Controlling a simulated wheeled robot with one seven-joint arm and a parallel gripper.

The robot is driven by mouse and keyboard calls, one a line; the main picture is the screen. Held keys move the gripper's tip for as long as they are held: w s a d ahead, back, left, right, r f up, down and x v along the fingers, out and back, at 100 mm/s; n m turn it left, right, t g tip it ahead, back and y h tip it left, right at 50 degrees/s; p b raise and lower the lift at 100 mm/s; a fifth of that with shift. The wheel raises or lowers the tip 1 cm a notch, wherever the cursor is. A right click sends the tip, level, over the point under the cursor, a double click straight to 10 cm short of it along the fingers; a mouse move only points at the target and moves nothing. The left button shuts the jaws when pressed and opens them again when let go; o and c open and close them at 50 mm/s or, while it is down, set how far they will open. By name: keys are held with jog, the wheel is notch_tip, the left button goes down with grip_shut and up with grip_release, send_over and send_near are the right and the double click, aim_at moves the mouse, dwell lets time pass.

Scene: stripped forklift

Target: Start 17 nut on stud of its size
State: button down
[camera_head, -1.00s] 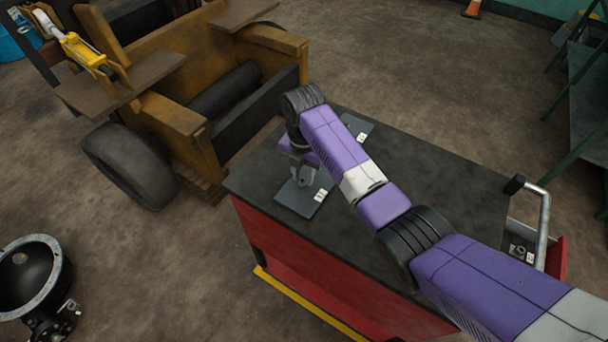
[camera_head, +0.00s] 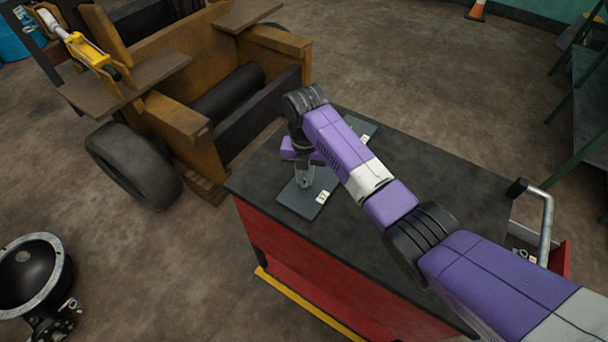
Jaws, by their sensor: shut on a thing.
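My gripper (camera_head: 304,179) points down over a dark grey plate (camera_head: 298,203) on the bench top. The plate carries a white label (camera_head: 322,197) that seems to read 17. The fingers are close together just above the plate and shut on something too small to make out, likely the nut. The stud is not distinguishable; the fingers and wrist cover that spot. A second grey plate (camera_head: 361,127) with a label lies farther back, partly hidden behind my arm.
The black-topped red bench (camera_head: 420,167) is mostly clear on its right. The stripped yellow forklift (camera_head: 180,112) stands close at the left. A metal handle (camera_head: 546,222) and an open drawer with small labelled parts (camera_head: 524,256) are at the bench's right end.

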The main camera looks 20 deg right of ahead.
jog(key=m, duration=0.4)
jog(key=shift+s+m, duration=0.1)
jog(key=shift+m, duration=0.3)
jog(key=m, duration=0.3)
jog(key=shift+s, duration=0.1)
jog(key=m, duration=0.7)
jog(key=shift+s, duration=0.15)
jog(key=c, duration=1.3)
grip_release()
jog(key=shift+d, duration=0.15)
jog(key=shift+r+b, duration=0.75)
jog(key=shift+r, duration=3.1)
